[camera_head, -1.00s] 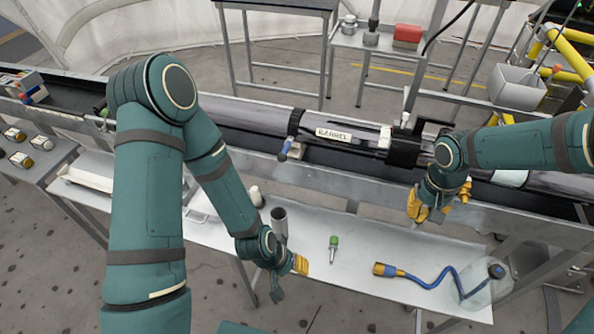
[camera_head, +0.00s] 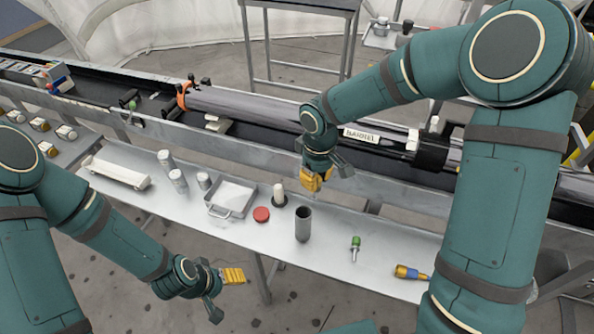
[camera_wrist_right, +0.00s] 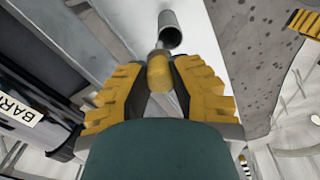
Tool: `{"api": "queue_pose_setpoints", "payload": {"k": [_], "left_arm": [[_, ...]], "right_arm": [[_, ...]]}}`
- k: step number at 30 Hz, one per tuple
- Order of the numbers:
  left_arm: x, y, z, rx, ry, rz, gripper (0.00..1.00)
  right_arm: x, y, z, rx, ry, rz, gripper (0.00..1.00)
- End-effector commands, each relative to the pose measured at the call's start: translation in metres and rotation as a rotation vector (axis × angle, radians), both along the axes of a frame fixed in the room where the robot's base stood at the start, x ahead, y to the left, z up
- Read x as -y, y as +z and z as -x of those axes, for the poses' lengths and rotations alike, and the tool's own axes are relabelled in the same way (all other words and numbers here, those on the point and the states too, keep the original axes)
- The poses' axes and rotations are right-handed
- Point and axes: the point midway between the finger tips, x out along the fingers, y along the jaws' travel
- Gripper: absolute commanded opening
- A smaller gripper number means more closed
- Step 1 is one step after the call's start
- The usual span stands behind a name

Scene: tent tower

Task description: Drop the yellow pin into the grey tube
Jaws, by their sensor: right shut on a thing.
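The grey tube (camera_head: 303,224) stands upright and open-topped on the metal shelf; its round mouth also shows at the top of the right wrist view (camera_wrist_right: 171,32). My right gripper (camera_head: 317,180) is above and slightly to the right of the tube in the head view. In the right wrist view its yellow fingers are shut on the yellow pin (camera_wrist_right: 160,74), whose far end points toward the tube mouth. The pin is apart from the tube as far as I can see. In the head view the fingers mostly hide the pin. My left gripper (camera_head: 233,276) hangs in front of the shelf; its opening is unclear.
A dark post with a pale top (camera_head: 279,194), a red disc (camera_head: 261,214) and a metal tray (camera_head: 213,210) stand left of the tube. A green-topped tool (camera_head: 355,247) and a yellow-and-blue handle (camera_head: 411,272) lie to the right. The long barrel (camera_head: 260,107) runs behind.

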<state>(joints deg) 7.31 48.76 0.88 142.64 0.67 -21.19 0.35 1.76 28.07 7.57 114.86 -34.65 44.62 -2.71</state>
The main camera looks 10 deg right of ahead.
Motion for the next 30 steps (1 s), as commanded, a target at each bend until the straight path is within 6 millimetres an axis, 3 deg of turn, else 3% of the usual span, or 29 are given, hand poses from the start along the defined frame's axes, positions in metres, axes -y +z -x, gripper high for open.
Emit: {"api": "queue_pose_setpoints", "payload": {"k": [9,15,21,30], "left_arm": [[0.0,0.003,-0.001,0.003,0.001,0.0,0.69],[0.0,0.004,-0.002,0.004,0.001,-0.001,0.69],[0.0,0.004,-0.002,0.003,0.002,0.0,0.69],[0.0,-0.007,0.001,-0.003,-0.003,0.001,0.69]], "right_arm": [[-0.014,0.01,-0.006,-0.001,0.677,0.001,0.0],[-0.02,0.015,-0.009,-0.002,1.003,0.0,0.0],[-0.023,0.016,-0.01,-0.002,1.15,0.0,0.0],[-0.023,0.004,-0.01,-0.002,1.167,0.0,0.0]]}}
